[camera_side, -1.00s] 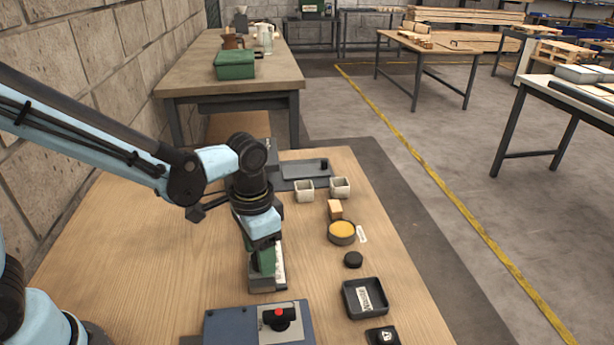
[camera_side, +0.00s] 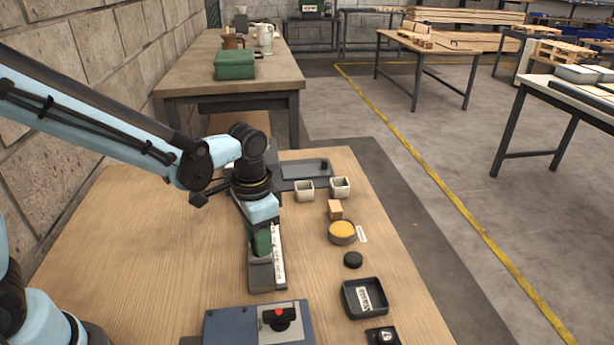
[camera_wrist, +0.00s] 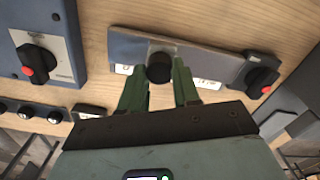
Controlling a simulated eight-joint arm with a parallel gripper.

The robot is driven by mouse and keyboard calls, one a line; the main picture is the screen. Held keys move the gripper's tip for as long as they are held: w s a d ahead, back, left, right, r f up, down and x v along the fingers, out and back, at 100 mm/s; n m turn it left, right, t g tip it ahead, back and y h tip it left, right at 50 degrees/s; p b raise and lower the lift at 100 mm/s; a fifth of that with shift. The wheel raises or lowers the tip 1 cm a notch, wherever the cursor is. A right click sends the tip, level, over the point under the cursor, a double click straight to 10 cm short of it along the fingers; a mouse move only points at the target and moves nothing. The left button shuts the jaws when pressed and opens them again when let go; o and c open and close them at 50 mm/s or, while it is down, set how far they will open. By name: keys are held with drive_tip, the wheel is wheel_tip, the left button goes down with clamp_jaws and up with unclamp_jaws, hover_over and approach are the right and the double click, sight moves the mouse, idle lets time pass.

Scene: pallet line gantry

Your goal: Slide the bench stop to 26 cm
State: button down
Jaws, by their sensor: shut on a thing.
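The bench stop's rail is a grey bar (camera_side: 261,278) on the wooden bench, with a white scale strip (camera_side: 279,255) along its right side. In the wrist view the rail (camera_wrist: 215,66) runs across the top, with a round black knob (camera_wrist: 159,68) near its middle. My gripper (camera_side: 262,243) has green fingers and is over the rail's far part. In the wrist view the fingers of my gripper (camera_wrist: 160,80) are shut on the knob, one on each side. The fingers cover part of the white scale (camera_wrist: 206,84), and its marks are too small to read.
A blue-grey box with a red-and-black knob (camera_side: 280,318) stands just in front of the rail. To the right are a black tray (camera_side: 365,298), a black puck (camera_side: 353,260), a round yellow-topped dish (camera_side: 342,232), a wooden block (camera_side: 335,209) and two pale cups (camera_side: 304,191). The bench's left side is clear.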

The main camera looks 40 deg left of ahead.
drive_tip(key=shift+w+a, duration=0.2)
drive_tip(key=c, duration=0.8)
unclamp_jaws()
wheel_tip(320, 180, up, 12)
drive_tip(key=s+a+f+n+t, duration=0.2)
drive_tip(key=s+a+n+t, duration=0.2)
drive_tip(key=s+a+t, duration=0.2)
drive_tip(key=shift+s+a+f+n+t, duration=0.35)
drive_tip(key=shift+s+t, duration=0.1)
drive_tip(key=shift+t, duration=0.15)
